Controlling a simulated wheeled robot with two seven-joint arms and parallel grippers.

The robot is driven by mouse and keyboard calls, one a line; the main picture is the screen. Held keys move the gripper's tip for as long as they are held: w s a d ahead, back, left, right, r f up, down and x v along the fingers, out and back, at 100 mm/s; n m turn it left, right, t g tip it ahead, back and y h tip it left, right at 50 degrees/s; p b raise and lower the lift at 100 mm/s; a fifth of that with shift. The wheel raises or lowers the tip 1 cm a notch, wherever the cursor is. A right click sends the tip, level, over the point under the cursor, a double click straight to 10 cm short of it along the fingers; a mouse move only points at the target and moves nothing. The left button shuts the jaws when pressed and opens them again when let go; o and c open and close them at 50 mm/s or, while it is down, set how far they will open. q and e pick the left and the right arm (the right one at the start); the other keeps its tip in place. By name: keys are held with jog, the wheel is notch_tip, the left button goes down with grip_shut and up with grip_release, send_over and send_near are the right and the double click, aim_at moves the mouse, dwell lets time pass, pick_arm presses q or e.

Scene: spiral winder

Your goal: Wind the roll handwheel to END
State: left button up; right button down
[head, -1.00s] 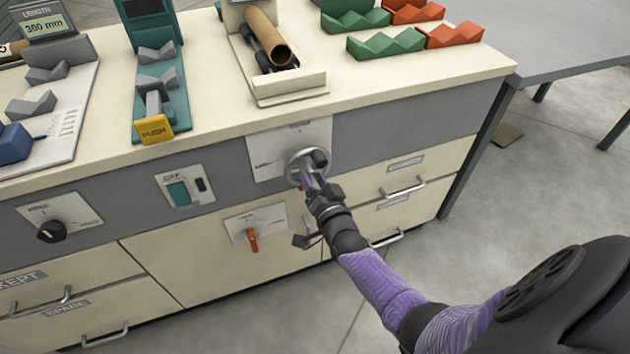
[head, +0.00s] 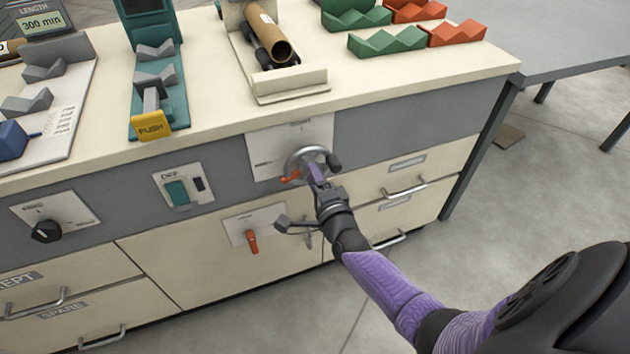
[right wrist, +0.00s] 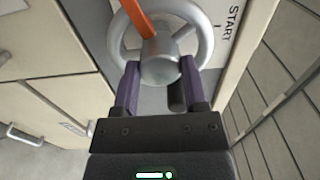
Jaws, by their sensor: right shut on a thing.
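The roll handwheel (head: 300,158) is a grey metal wheel on a white plate (head: 262,150) in the cabinet's front. It has a dark knob (head: 334,162) at its right and an orange pointer (head: 290,178) toward the lower left. My right gripper (head: 314,176) is at the wheel's centre. In the right wrist view, its two purple fingers (right wrist: 160,88) are shut on the hub of the handwheel (right wrist: 205,40), one on each side. The orange pointer (right wrist: 137,18) runs toward the top, and the word START (right wrist: 233,20) shows at the right. I cannot read END. My left gripper is out of view.
Below the wheel is a plate with a small orange lever (head: 252,241). Drawer handles (head: 404,189) stick out at the right. A cardboard tube (head: 268,35) lies in a cradle on the bench top (head: 215,105). Open floor lies at the right.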

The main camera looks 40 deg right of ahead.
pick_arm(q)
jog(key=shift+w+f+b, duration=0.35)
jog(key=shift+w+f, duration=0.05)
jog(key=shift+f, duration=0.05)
pick_arm(e)
jog(key=shift+m, duration=1.6)
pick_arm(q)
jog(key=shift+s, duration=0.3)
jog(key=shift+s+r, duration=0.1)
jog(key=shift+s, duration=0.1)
pick_arm(e)
jog(key=shift+c, duration=0.6)
grip_release()
pick_arm(q)
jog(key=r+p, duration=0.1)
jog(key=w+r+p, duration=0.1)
jog(key=p, duration=0.1)
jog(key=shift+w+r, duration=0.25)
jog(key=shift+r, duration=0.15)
pick_arm(e)
jog(key=v, duration=1)
